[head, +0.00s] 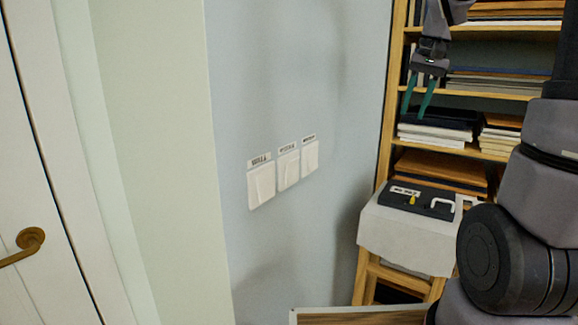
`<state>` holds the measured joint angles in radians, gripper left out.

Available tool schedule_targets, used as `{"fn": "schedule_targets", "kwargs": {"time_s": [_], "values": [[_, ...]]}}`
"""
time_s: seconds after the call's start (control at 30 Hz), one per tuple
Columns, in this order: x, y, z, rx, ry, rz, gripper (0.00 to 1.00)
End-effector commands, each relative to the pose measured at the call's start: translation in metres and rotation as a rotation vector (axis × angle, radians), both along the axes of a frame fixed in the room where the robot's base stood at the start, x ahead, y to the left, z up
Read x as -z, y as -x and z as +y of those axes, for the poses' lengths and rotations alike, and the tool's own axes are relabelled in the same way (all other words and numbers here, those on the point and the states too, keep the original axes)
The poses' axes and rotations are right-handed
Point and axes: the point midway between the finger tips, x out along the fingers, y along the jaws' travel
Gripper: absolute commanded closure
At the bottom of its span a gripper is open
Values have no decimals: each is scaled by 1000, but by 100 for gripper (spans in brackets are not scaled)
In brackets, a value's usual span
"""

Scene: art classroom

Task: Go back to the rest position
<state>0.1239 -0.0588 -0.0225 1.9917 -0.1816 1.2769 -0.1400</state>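My gripper (418,97) hangs at the upper right of the head view, pointing down, in front of the bookshelf. Its two teal fingers are apart with nothing between them. Part of my arm fills the right edge of the view. Three white wall switches (288,170) sit in a row on the blue-grey wall, each with a small label above it. My gripper is to the right of the switches and higher, clear of them.
A wooden bookshelf (397,60) with stacked books and papers stands at the right. Below, a dark case (428,201) with a white handle lies on a cloth-covered wooden stand (400,238). A white door (40,160) with a brass handle (28,243) is at the left.

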Motion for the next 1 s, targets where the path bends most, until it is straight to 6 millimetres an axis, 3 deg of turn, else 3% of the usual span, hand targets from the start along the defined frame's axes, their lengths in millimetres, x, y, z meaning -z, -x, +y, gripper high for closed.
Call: {"fn": "schedule_targets", "kwargs": {"time_s": [0.03,0.2,0.4,0.5,0.7,1.0], "values": [[-11,20,10,-9,1,-50,62],[-28,76,35,-25,0,-200,62],[-29,135,55,-38,-8,-363,62],[-25,154,60,-42,-14,-421,62],[-20,170,65,-42,-20,-471,62],[-20,171,65,-42,-21,-472,62]]}}
